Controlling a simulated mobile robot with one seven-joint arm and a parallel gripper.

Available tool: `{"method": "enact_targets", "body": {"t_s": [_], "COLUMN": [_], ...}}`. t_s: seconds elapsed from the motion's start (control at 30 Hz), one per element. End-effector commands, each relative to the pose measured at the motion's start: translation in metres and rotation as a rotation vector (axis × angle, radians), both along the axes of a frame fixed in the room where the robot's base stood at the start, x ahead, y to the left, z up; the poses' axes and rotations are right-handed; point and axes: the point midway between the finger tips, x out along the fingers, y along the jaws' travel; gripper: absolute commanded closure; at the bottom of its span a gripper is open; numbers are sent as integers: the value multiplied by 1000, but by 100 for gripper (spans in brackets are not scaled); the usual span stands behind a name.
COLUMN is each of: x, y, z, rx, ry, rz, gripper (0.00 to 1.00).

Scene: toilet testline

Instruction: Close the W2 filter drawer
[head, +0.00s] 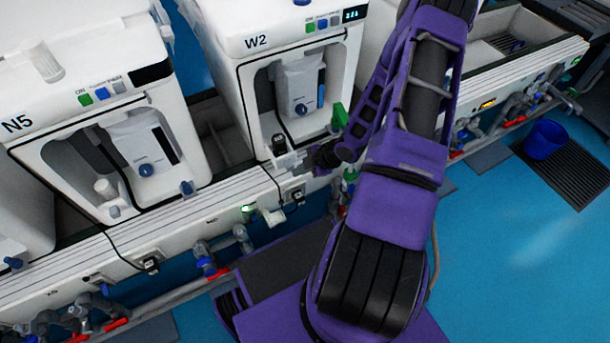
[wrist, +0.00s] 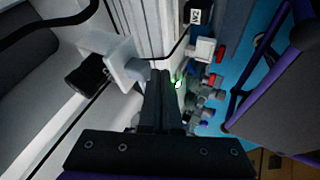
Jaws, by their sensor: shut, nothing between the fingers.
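The W2 machine (head: 257,43) is a white unit with an open front bay. A small pale piece, seemingly the W2 filter drawer (head: 288,161), sticks out at the bottom front of that bay. In the wrist view a pale square plate (wrist: 122,64), seemingly its front, is joined to a black cylinder (wrist: 88,74). My gripper (head: 314,160) is beside the drawer, on its right. Its dark fingers (wrist: 161,78) are shut and empty, with their tips close to the plate. I cannot tell if they touch. My arm hides part of the bench to the right.
The N5 machine (head: 75,75) stands to the left of W2. A white bench ledge (head: 130,222) runs along the front, with pipes and red-handled valves below it. A blue bucket (head: 543,139) stands on a floor grate at the right. Blue floor (head: 500,220) is open there.

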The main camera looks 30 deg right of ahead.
Motion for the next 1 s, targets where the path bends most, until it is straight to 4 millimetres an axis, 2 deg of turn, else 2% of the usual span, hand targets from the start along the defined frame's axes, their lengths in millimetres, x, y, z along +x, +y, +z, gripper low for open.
{"method": "enact_targets", "body": {"t_s": [0.47,0.57,0.8,1.0], "x": [9,25,78,100], "y": [0,0,0,0], "z": [2,3,4,1], "rx": [0,0,-1,-1], "ry": [-1,-2,-2,0], "rz": [1,4,5,2], "gripper": [100,100,100,100]}}
